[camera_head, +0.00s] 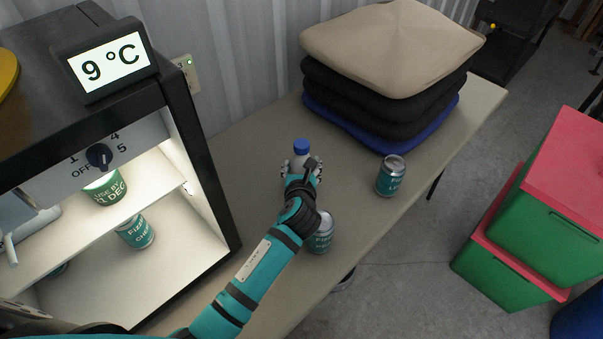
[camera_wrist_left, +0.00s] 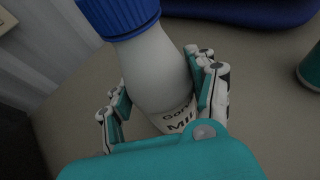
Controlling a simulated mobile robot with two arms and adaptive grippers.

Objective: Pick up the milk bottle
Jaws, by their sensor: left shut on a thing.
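The milk bottle (camera_head: 301,147) is white with a blue cap and stands on the table in the head view. My left gripper (camera_head: 301,171) is shut on it, its fingers on both sides of the body. In the left wrist view the bottle (camera_wrist_left: 157,66) shows large, with its blue cap at the top and part of a label reading "MIL". The fingers of my left gripper (camera_wrist_left: 163,100) touch it left and right. The bottle's lower part is hidden by the gripper. My right gripper is not in view.
A can (camera_head: 391,175) stands right of the bottle, and another can (camera_head: 320,232) stands close beside my left arm. Stacked cushions (camera_head: 390,50) lie behind. An open lit fridge (camera_head: 215,190) with cans is at left. Green crates with red lids (camera_head: 550,230) stand on the floor at right.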

